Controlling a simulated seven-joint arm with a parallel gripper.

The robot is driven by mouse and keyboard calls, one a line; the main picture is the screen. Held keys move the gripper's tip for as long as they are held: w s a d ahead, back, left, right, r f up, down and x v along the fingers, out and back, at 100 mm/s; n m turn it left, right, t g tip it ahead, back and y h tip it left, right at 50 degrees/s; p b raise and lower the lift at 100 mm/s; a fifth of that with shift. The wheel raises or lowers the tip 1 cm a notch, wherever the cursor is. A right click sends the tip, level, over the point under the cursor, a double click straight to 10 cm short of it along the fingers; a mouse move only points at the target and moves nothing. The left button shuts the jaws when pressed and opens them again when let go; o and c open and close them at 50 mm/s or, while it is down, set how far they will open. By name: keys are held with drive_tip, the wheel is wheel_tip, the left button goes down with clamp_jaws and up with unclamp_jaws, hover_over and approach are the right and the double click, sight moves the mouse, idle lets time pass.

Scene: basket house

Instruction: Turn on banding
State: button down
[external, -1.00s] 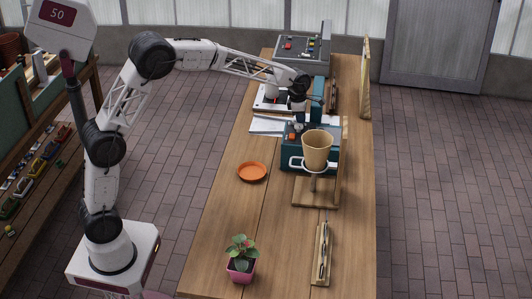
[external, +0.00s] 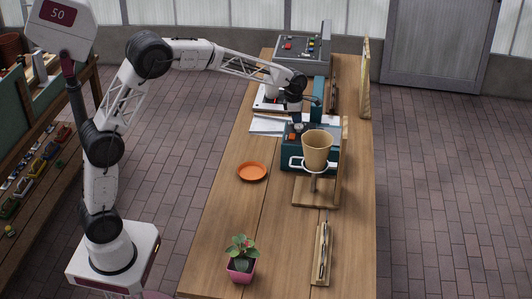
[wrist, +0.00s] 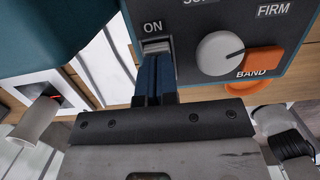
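The teal banding machine (external: 325,159) stands on the bench, partly hidden behind a tan pot in a ring holder. In the wrist view its dark control panel (wrist: 293,62) shows a small rocker switch (wrist: 156,45) under the word ON, a grey round dial (wrist: 220,53) near FIRM, and an orange BAND button (wrist: 264,60). My gripper (wrist: 155,60) has its two blue fingers pressed together, with nothing visible between them. The fingertips are right at the lower edge of the ON switch; I cannot tell whether they touch it.
The tan pot (external: 317,148) on its wooden stand (external: 316,194) is close in front of the machine. White papers (external: 267,125) lie to its left. An orange saucer (external: 252,172), a potted plant (external: 242,262) and a pen tray (external: 320,258) are nearer. A grey machine (external: 301,54) stands at the back.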

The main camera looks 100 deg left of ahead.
drive_tip(key=shift+s+f, duration=0.2)
drive_tip(key=shift+f, duration=0.4)
wheel_tip(320, 180, up, 15)
drive_tip(key=s, duration=0.1)
drive_tip(key=shift+s, duration=0.3)
drive_tip(key=shift+w, duration=0.1)
drive_tip(key=shift+w+r, duration=0.2)
drive_tip(key=shift+w, duration=0.25)
drive_tip(key=shift+f, duration=0.15)
idle(0.3)
drive_tip(key=f, duration=0.4)
drive_tip(key=w+f, duration=0.1)
drive_tip(key=f, duration=0.4)
drive_tip(key=w+f, duration=0.1)
drive_tip(key=f, duration=0.3)
drive_tip(key=shift+f, duration=0.3)
